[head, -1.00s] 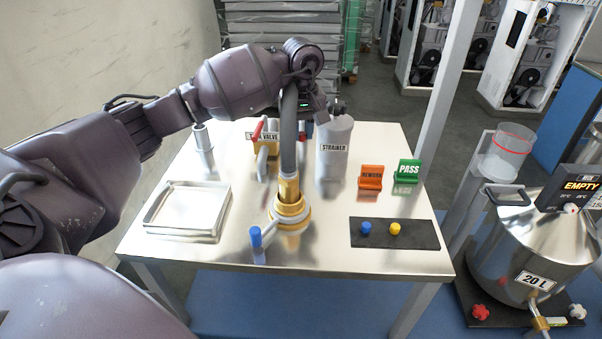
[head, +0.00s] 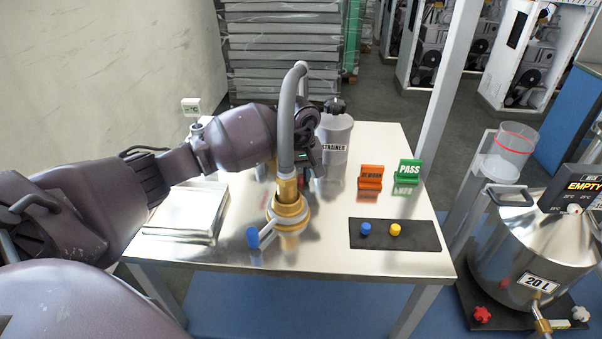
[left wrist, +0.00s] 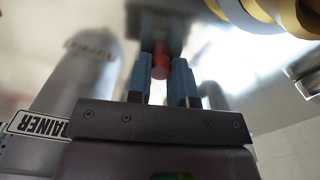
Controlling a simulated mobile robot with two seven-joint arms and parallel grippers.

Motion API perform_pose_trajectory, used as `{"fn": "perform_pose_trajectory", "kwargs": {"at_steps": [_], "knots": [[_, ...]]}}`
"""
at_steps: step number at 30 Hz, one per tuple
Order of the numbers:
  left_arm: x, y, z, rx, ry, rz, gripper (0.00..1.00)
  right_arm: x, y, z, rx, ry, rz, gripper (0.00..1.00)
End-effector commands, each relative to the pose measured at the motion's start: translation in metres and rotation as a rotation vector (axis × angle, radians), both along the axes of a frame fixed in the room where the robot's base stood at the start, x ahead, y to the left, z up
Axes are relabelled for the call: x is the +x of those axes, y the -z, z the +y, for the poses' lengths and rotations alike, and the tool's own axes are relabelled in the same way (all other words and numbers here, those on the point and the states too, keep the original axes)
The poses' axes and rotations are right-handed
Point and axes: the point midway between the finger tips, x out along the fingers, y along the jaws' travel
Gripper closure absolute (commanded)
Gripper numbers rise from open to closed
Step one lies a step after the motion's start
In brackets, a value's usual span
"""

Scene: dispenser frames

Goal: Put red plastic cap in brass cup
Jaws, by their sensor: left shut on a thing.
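My left gripper (head: 308,174) is low over the middle of the table, just behind and right of the grey hose. In the left wrist view its two blue-grey fingers (left wrist: 161,78) are shut on the red plastic cap (left wrist: 160,62). The cap sits between the fingertips, above the shiny table top. A brass cup-like fitting (head: 289,209) with a flared ring stands at the hose's foot, in front of the gripper. A blurred brass ring (left wrist: 285,12) shows at the upper right of the wrist view. My right gripper is not in view.
A grey strainer bottle (head: 334,150) stands close behind the gripper. Orange (head: 370,178) and green PASS (head: 408,172) signs stand to the right. A black mat (head: 394,241) holds blue and yellow caps. A metal tray (head: 180,236) lies left. A blue-tipped lever (head: 253,237) sticks out in front.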

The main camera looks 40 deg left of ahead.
Motion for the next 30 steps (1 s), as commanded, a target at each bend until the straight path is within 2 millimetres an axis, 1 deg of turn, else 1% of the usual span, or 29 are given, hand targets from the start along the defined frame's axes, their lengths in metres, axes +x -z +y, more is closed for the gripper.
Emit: {"fn": "perform_pose_trajectory", "kwargs": {"at_steps": [5, 10, 11, 15, 16, 25, 28, 30], "knots": [[0.001, -0.002, 0.000, 0.001, 0.000, -0.004, 1.00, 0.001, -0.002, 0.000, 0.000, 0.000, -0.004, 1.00], [0.001, 0.002, 0.001, 0.001, 0.000, -0.002, 1.00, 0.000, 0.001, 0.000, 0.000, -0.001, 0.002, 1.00], [0.001, 0.002, 0.001, 0.001, 0.000, -0.002, 0.78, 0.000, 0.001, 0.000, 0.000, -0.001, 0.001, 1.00], [0.001, 0.001, 0.000, 0.001, 0.000, -0.004, 0.57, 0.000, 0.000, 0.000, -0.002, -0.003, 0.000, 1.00], [0.001, 0.001, 0.000, 0.001, 0.000, -0.004, 0.54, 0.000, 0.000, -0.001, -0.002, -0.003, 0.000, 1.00], [0.001, -0.001, 0.000, 0.000, 0.000, -0.004, 0.54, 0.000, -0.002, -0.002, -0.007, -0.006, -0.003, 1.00], [0.001, -0.009, 0.001, 0.002, 0.001, -0.006, 0.54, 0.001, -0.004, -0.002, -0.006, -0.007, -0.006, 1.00], [0.002, -0.018, 0.001, 0.004, 0.001, -0.008, 0.54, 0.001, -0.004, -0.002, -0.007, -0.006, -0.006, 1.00]]}}
